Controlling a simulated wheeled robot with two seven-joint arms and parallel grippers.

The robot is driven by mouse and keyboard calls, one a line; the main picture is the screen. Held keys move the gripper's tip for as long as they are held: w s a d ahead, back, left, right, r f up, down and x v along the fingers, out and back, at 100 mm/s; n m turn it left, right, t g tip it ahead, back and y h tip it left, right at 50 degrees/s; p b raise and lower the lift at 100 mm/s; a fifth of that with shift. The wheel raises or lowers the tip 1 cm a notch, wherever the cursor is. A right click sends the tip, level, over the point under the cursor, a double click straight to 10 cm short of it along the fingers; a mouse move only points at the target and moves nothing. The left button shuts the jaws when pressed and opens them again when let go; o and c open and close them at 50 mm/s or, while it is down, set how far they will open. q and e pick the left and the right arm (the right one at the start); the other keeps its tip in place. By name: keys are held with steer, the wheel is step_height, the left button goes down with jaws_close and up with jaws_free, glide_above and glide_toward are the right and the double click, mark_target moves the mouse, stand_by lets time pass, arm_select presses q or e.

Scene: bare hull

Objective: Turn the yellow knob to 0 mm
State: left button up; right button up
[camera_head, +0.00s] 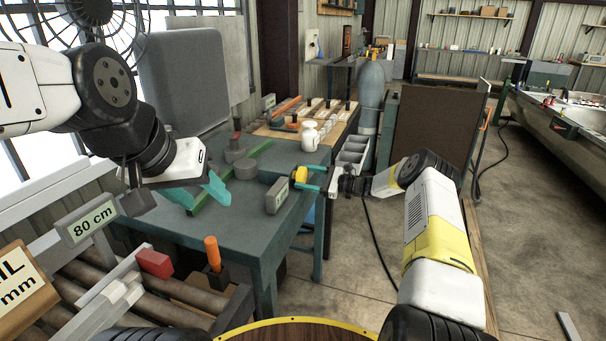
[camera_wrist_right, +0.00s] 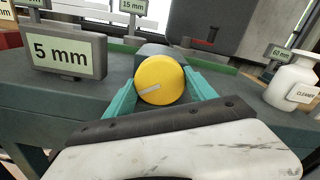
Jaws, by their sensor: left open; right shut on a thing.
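The yellow knob (camera_head: 299,174) is on the right edge of the teal bench. In the right wrist view the knob (camera_wrist_right: 165,72) faces the camera, with a pale pointer line slanting from near its middle to the lower left. My right gripper (camera_wrist_right: 158,88) is shut on the knob, one teal finger on each side. It also shows in the head view (camera_head: 311,178), reaching in from the right. A grey sign reading "5 mm" (camera_wrist_right: 90,62) stands left of the knob. My left gripper (camera_head: 201,193) is open and empty over the bench's left part, apart from the knob.
The teal bench (camera_head: 235,222) carries a green rail (camera_head: 225,180) and a white bottle (camera_head: 310,138). Signs reading "15 mm" (camera_wrist_right: 134,5) and "60 mm" (camera_wrist_right: 277,53) stand behind the knob. Open floor lies right of the bench.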

stand_by(0.3)
steer(key=o, duration=1.4)
steer(key=shift+d, duration=0.1)
steer(key=v, duration=0.7)
steer(key=shift+s+d, duration=0.1)
steer(key=shift+d, duration=0.25)
